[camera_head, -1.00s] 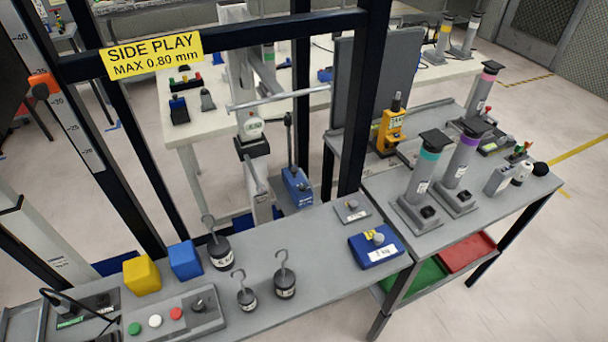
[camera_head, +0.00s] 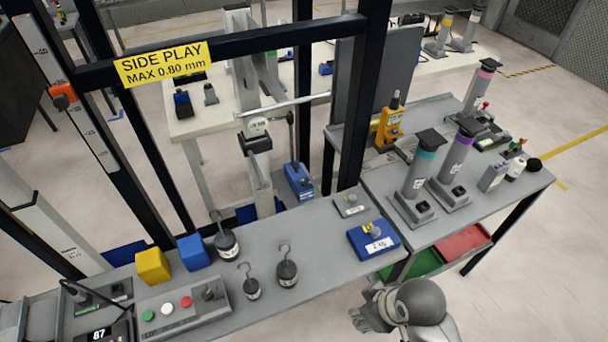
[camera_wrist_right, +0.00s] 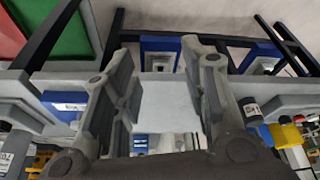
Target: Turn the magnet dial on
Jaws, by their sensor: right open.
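A dial gauge with a pale round face (camera_head: 257,128) hangs in the dark frame. Below and right of it, a blue block like a magnet base (camera_head: 298,180) stands behind the bench with a dark post rising from it. I cannot make out its switch. A dark knob (camera_head: 210,294) sits on the grey button box; no label tells which is the magnet dial. My right gripper (camera_wrist_right: 158,55) is open, its fingers spread with nothing between them. My right arm shows in the head view at the bench's front edge, well away from both. My left gripper is out of view.
The grey bench (camera_head: 320,236) holds hooked weights (camera_head: 287,274), yellow (camera_head: 153,265) and blue cubes (camera_head: 193,252), and a blue 2 kg block (camera_head: 374,240). Dark frame posts and a crossbar (camera_head: 260,36) stand before the gauge. Grey cylinders (camera_head: 420,172) stand on the right table.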

